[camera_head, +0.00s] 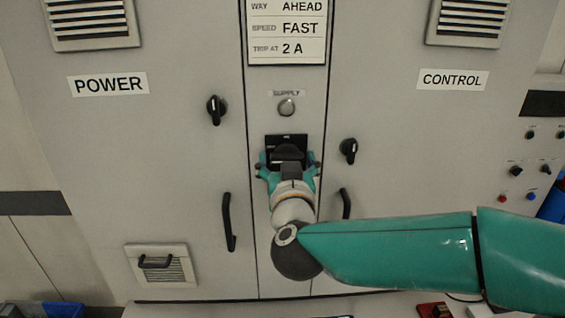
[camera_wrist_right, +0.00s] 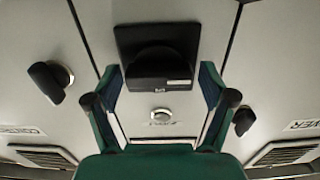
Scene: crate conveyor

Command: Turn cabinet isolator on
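The cabinet isolator (camera_head: 287,141) is a black square plate with a black handle, on the narrow middle panel of the grey cabinet. It also shows in the right wrist view (camera_wrist_right: 157,48), which looks upside down. My right gripper (camera_head: 288,163) is at the isolator, its fingers spread to the left and right of the handle. In the right wrist view, my right gripper (camera_wrist_right: 160,80) is open, with the lower part of the isolator between its fingertips. I cannot tell whether a finger touches it. My left gripper is not in view.
A round SUPPLY lamp (camera_head: 287,107) sits above the isolator, looking pale. Black knobs (camera_head: 216,110) (camera_head: 348,150) and door handles (camera_head: 229,222) (camera_head: 345,204) flank the middle panel. A label plate (camera_head: 287,30) reads AHEAD, FAST, 2 A. Small buttons (camera_head: 516,171) are at the far right.

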